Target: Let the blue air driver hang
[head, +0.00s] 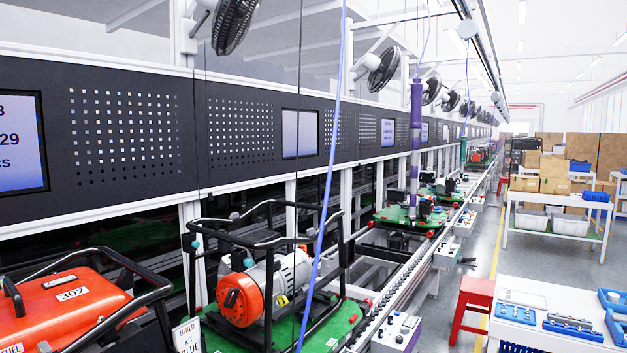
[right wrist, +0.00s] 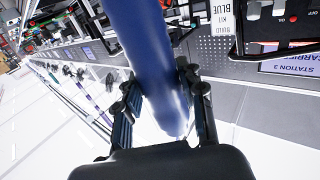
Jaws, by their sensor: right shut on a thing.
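The blue air driver (right wrist: 148,50) is a thick dark blue cylinder in the right wrist view. My right gripper (right wrist: 162,88) is shut on it, one black finger on each side. The driver's upper end runs out of that picture. In the head view a light blue hose (head: 330,170) comes down from above and leaves at the bottom edge; its lower end is out of sight. Neither gripper shows in the head view, and my left gripper is in no frame.
A generator in a black frame (head: 265,285) stands on a green pallet on the conveyor, with a red-orange unit (head: 70,305) at left. A purple driver (head: 415,150) hangs farther along. A white table (head: 520,335) and red stool (head: 472,305) stand right of the aisle.

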